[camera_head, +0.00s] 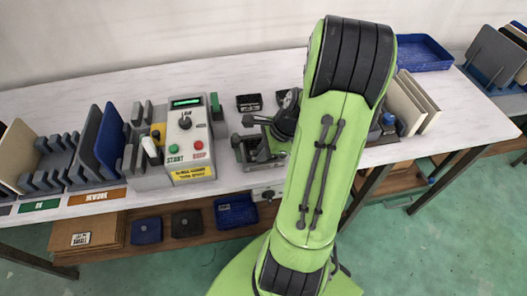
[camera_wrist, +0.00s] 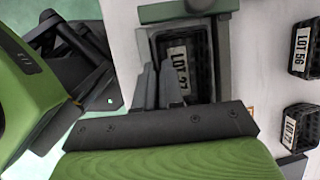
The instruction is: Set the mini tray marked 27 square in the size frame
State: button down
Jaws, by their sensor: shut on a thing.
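The mini tray marked LOT 27 (camera_wrist: 188,49) is a black ribbed tray with a white label, seen in the wrist view just beyond my fingers. My gripper (camera_wrist: 161,68) is shut on its near left edge; the fingers partly cover it. The tray lies within the grey-green size frame (camera_wrist: 222,48), whose bars show on its right and at its top. Whether it sits flat and square cannot be told. In the head view the size frame (camera_head: 247,152) shows left of my arm, which hides much of that spot.
Two other black mini trays, one marked LOT 56 (camera_wrist: 304,48) and another below it (camera_wrist: 298,127), lie right of the frame in the wrist view. A control box (camera_head: 190,138) stands left of the frame.

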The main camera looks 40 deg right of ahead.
jog(key=shift+s+a+f, duration=0.1)
jog(key=shift+s+f, duration=0.15)
jog(key=shift+f, duration=0.2)
jog(key=c, duration=1.2)
grip_release()
jog(key=shift+c, duration=1.1)
jog(key=shift+r, duration=0.1)
jog(key=shift+w+r+p, duration=0.2)
jog(key=shift+r+p, duration=0.3)
jog(key=shift+p, duration=0.2)
jog(key=shift+o, duration=1.1)
jog(key=shift+r+p, duration=0.35)
notch_tip(320, 180, up, 6)
jog(key=p, duration=0.5)
jog(key=shift+w+f, duration=0.1)
jog(key=shift+f, duration=0.1)
jog(key=shift+f, duration=0.1)
